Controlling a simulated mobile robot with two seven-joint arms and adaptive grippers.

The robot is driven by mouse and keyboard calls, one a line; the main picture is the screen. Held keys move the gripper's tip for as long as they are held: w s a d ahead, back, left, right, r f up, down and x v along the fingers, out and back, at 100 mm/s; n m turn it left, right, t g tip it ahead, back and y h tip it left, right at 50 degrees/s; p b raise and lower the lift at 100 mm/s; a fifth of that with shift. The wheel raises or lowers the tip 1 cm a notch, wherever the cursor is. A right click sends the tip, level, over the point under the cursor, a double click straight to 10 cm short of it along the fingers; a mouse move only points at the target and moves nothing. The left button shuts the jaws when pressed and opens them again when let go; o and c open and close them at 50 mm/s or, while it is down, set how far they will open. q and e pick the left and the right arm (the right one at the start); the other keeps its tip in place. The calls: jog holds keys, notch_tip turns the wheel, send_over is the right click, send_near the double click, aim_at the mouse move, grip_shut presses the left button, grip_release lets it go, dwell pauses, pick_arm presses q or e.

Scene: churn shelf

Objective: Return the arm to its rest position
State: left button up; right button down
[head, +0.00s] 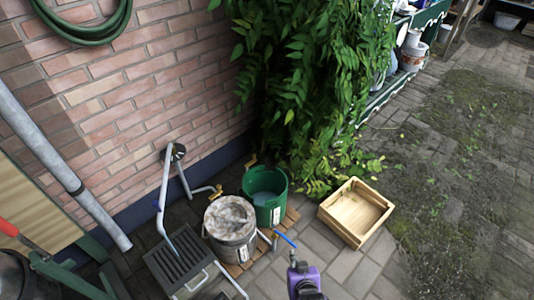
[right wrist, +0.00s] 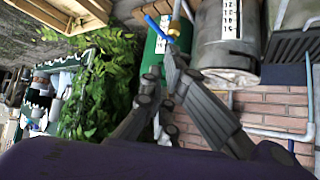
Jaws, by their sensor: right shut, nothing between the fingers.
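My right gripper (head: 293,258) comes in from the bottom centre of the head view, with a purple body behind dark fingers. It is shut and holds nothing. It also shows in the right wrist view (right wrist: 163,78), with its fingers drawn together. A tap with a blue lever (head: 286,240) is just beyond the fingertips in the head view; whether they touch I cannot tell. The blue lever also shows in the right wrist view (right wrist: 160,28). My left gripper is not in view.
A grey churn (head: 230,244) and a green bucket (head: 265,211) stand on wooden slats beside the brick wall. A wooden crate (head: 333,230) lies to their right. A slatted metal stand (head: 174,258) is at the left. Leafy plants hang behind. Paving at right is clear.

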jog(key=s+d+r+g, duration=0.1)
jog(key=s+d+r, duration=0.25)
jog(key=s, duration=0.85)
jog(key=s+d+r+g, duration=0.1)
jog(key=s+d+r, duration=0.3)
jog(key=s, duration=0.7)
jog(key=s+d+r+g, duration=0.1)
jog(key=s+d+r, duration=0.3)
jog(key=s, duration=0.8)
pick_arm(q)
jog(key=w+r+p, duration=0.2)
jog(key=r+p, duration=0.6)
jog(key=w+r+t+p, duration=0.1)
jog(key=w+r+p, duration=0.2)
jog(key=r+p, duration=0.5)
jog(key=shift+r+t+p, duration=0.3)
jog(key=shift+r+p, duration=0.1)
jog(key=shift+p, duration=0.35)
pick_arm(e)
jog(key=w+r+t, duration=0.1)
jog(key=w+r, duration=0.1)
jog(key=r, duration=0.6)
jog(key=w+a+r+t, duration=0.1)
jog(key=w+r, duration=0.2)
jog(key=r, duration=0.6)
jog(key=shift+w+a+r+m, duration=0.25)
jog(key=shift+w+m, duration=0.05)
jog(key=shift+w, duration=0.05)
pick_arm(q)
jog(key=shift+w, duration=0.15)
